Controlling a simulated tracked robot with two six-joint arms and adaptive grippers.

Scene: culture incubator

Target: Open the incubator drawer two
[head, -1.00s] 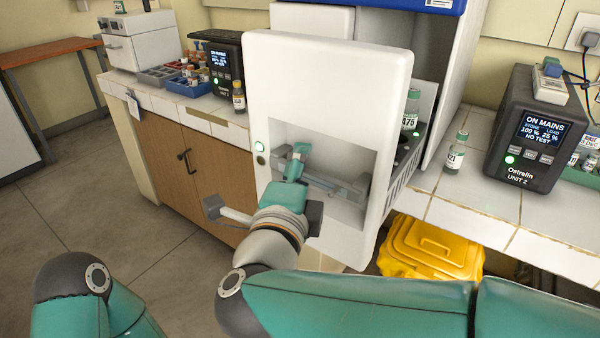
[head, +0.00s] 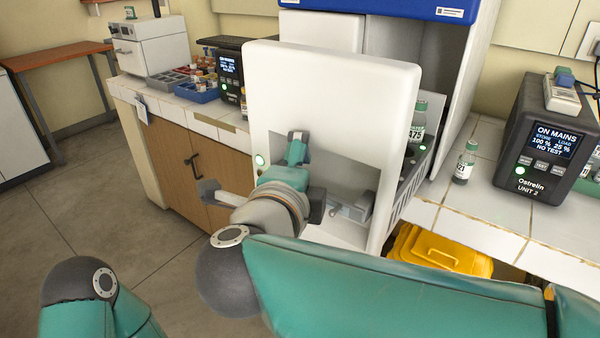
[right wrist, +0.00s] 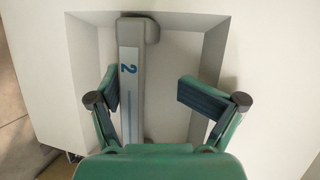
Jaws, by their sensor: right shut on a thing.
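The incubator (head: 322,30), white with a blue top band, stands on the tiled counter. Its drawer (head: 335,95) with a thick white front stands pulled out, and its slotted side shows. A green-capped bottle marked 475 (head: 417,125) is behind the front. In the right wrist view a grey bar handle (right wrist: 130,75) marked 2 sits in the front's recess. My right gripper (right wrist: 150,105) is shut on this handle; the left finger lies close along it, and a gap shows beside the right finger. In the head view my right arm partly covers the handle. My left gripper is out of view.
An Ostrelin unit (head: 540,135) and a bottle (head: 464,162) stand on the right counter. A yellow bin (head: 440,250) is below it. A blue rack of bottles (head: 195,90) is on the left counter, above a brown cabinet (head: 170,160). The left floor is clear.

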